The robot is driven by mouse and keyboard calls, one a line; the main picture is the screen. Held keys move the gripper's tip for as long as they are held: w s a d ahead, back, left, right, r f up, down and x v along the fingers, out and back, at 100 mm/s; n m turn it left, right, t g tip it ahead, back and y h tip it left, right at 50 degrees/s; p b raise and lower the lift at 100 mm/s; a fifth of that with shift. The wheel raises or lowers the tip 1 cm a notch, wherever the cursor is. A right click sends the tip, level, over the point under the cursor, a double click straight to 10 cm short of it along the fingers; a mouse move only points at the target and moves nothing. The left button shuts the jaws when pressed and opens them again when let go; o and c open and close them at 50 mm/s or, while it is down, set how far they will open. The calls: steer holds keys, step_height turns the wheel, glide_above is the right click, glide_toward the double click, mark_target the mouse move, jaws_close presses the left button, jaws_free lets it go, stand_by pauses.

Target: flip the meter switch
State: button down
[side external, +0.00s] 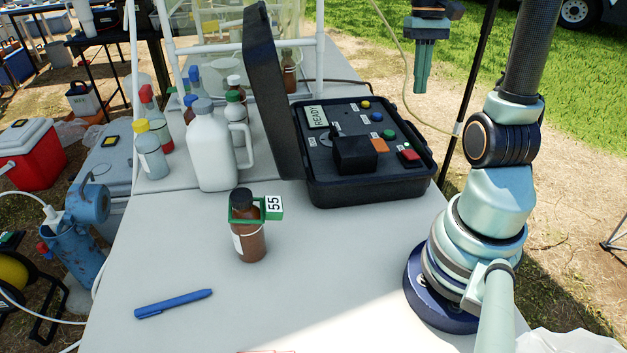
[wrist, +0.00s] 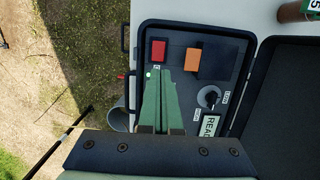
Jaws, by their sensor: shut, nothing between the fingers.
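The meter is an open black case (side external: 318,195) on the table, with its lid (side external: 268,90) raised on the left in the side view. Its panel carries a red switch (side external: 408,156), which shows in the wrist view (wrist: 158,51) beside a small lit green light (wrist: 149,74). I cannot tell which way the switch is tipped. My gripper (side external: 421,91) hangs shut and empty in the air, above and beyond the case in the side view. In the wrist view the green fingers (wrist: 160,72) overlap the panel just below the switch and hide part of it.
The panel also holds an orange part (side external: 379,145), a black block (side external: 353,155) and a READY display (side external: 317,116). A brown bottle (side external: 250,243) with a 55 tag, a white jug (side external: 212,150) and a blue pen (side external: 173,303) stand or lie left of the case. The front table is mostly clear.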

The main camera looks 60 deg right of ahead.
mark_target(412, 155)
steer(key=shift+f, duration=0.1)
steer(key=f, duration=0.4)
steer(key=s+a+f, duration=0.1)
steer(key=f, duration=0.4)
steer(key=s+f, duration=0.1)
steer(key=f, duration=0.3)
steer(key=shift+a+f, duration=0.3)
steer(key=shift+a, duration=0.1)
steer(key=shift+a+f, duration=0.1)
steer(key=shift+f, duration=0.2)
